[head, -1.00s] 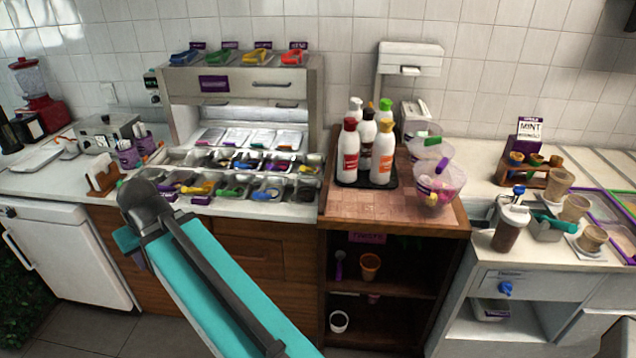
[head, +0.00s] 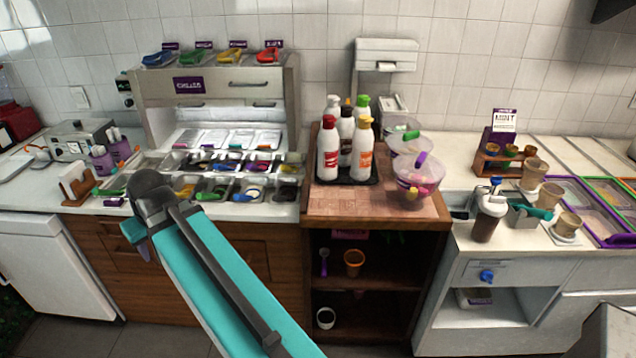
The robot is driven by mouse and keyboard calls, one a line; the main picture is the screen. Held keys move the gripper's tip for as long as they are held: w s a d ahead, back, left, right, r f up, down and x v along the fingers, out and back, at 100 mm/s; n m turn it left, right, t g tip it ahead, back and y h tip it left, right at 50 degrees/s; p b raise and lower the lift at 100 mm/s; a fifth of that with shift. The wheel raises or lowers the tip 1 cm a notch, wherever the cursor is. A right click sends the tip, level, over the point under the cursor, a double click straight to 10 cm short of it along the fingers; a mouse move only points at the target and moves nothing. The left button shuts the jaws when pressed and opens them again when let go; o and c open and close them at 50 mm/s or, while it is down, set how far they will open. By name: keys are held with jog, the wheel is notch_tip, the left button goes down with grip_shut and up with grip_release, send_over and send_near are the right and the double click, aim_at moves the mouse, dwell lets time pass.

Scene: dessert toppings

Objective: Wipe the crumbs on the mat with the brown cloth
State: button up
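My teal and dark grey arm reaches up from the bottom of the head view. Its far end is in front of the left counter, but I cannot make out my gripper's fingers there.
Clear tubs (head: 418,178) stand at the right of the wooden top. Topping bins (head: 220,188) line the left counter, partly behind my arm. The floor shows at the lower left.

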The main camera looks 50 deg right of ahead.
jog(key=s+d+p, duration=0.1)
jog(key=s+d, duration=0.2)
jog(key=d, duration=1.2)
jog(key=s+d+p, duration=0.1)
jog(key=s+d, duration=0.2)
jog(key=d, duration=1.1)
jog(key=s+d+p, duration=0.2)
jog(key=s+d, duration=1.6)
jog(key=d, duration=0.4)
jog(key=shift+s+d+r+m, duration=0.3)
jog(key=shift+d+r+m, duration=0.05)
jog(key=shift+m, duration=0.05)
jog(key=shift+f, duration=0.1)
jog(key=b, duration=0.3)
send_over(345, 209)
jog(key=s, duration=0.2)
jog(key=shift+w+a+f, duration=0.1)
jog(key=shift+a+f, duration=0.05)
jog(key=shift+f, duration=1.3)
jog(key=shift+a+f, duration=0.1)
jog(key=shift+f, duration=1.35)
jog(key=shift+f+b, duration=0.45)
jog(key=shift+f, duration=0.55)
jog(key=shift+d, duration=0.1)
